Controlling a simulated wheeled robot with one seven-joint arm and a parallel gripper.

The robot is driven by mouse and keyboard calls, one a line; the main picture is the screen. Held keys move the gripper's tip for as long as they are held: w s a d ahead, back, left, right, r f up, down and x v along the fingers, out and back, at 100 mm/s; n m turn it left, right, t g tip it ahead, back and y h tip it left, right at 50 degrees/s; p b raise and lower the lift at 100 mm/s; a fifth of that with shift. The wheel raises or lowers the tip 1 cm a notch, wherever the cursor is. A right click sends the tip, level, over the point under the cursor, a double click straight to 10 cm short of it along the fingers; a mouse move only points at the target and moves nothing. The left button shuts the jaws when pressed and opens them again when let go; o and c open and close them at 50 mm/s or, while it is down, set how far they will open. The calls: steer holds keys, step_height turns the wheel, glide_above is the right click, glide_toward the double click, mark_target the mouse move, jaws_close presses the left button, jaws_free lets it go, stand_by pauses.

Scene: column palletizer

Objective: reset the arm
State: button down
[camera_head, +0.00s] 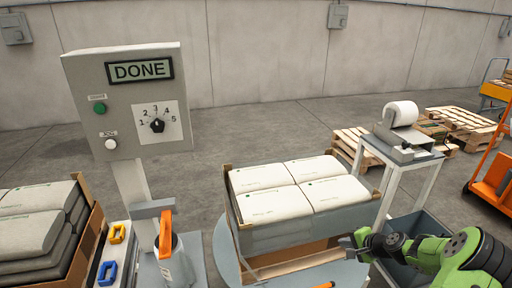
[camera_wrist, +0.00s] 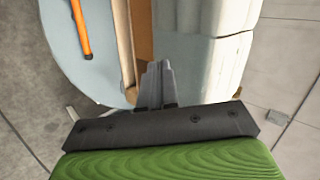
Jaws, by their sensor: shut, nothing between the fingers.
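My green and black arm reaches in from the right edge in the head view. My gripper (camera_wrist: 155,80) shows in the wrist view with its grey fingers together and nothing between them. It is beside the stacked white sacks (camera_head: 295,188), which sit in a brown-edged load on a round grey-blue turntable (camera_head: 222,250). The sacks also fill the upper middle of the wrist view (camera_wrist: 200,60). Whether the fingers touch the load cannot be told.
A control box (camera_head: 128,100) reads DONE, with a green button, a white button and a dial. An orange-handled tool (camera_wrist: 80,28) lies on the turntable. A printer stand (camera_head: 405,150) and pallets (camera_head: 462,122) are behind right. More sacks (camera_head: 35,225) are at left.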

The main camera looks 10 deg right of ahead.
steer(key=s+a+r+n+g+h+p, duration=0.1)
steer(key=s+a+r+n+g+p, duration=0.2)
steer(key=a+r, duration=0.65)
steer(key=s+a+r+n+g+p, duration=0.1)
steer(key=s+a+r+n+p, duration=0.1)
steer(key=a+r+n, duration=0.7)
steer(key=s+a+r+n+p, duration=0.1)
steer(key=s+a+r+p, duration=0.1)
steer(key=s+a+r, duration=0.2)
steer(key=s+a+r+n+h+p, duration=0.1)
steer(key=s+a+r, duration=0.3)
steer(key=s+r, duration=0.7)
steer(key=s+p, duration=0.1)
steer(key=s, duration=0.6)
steer(key=shift+s+a+n+h+p, duration=0.3)
steer(key=shift+s+n+p, duration=0.05)
steer(key=shift+n+p, duration=0.05)
steer(key=shift+r, duration=0.15)
